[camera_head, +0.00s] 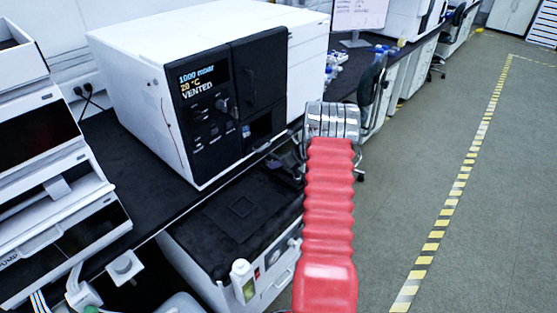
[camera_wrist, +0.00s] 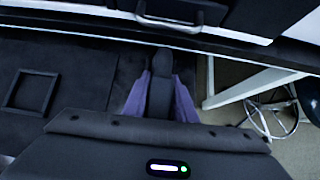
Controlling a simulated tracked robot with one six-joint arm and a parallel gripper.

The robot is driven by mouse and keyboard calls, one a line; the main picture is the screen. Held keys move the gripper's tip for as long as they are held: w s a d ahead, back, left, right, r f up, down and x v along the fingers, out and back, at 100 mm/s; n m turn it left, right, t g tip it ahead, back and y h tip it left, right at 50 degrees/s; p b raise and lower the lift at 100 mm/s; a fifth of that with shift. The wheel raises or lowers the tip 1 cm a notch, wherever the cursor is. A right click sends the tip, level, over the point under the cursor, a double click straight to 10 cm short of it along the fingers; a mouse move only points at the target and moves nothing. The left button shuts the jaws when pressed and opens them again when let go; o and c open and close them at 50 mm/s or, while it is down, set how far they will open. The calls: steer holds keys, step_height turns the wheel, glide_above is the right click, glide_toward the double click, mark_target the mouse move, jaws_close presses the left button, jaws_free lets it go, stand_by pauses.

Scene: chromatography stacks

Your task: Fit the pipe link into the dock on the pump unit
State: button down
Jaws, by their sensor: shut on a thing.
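My gripper (camera_wrist: 160,82) shows in the wrist view with two purple fingers closed on a dark grey, elongated piece (camera_wrist: 161,96), which I take for the pipe link; its far end looks rounded. In the head view my gripper (camera_head: 287,169) is small, dark and partly hidden by my red arm, and the piece in it cannot be made out. A low white unit with a black top (camera_head: 202,222), seemingly the pump unit, stands below the bench front. A square outline (camera_head: 241,207) marks its top and also shows at left in the wrist view (camera_wrist: 33,91); whether it is the dock I cannot tell.
A large white instrument (camera_head: 130,85) with a black panel reading "VENTED" stands on the dark bench beside my gripper. A white module stack (camera_head: 60,215) stands at left. A white bottle (camera_head: 242,280) is at the low unit's front. Open floor (camera_head: 430,150) lies right.

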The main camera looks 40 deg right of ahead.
steer(key=shift+f, duration=0.7)
steer(key=c, duration=1.5)
jaws_free()
steer(key=shift+f, duration=0.1)
steer(key=shift+o, duration=0.6)
steer(key=v, duration=1.4)
steer(key=shift+w, duration=0.1)
steer(key=shift+n, duration=0.3)
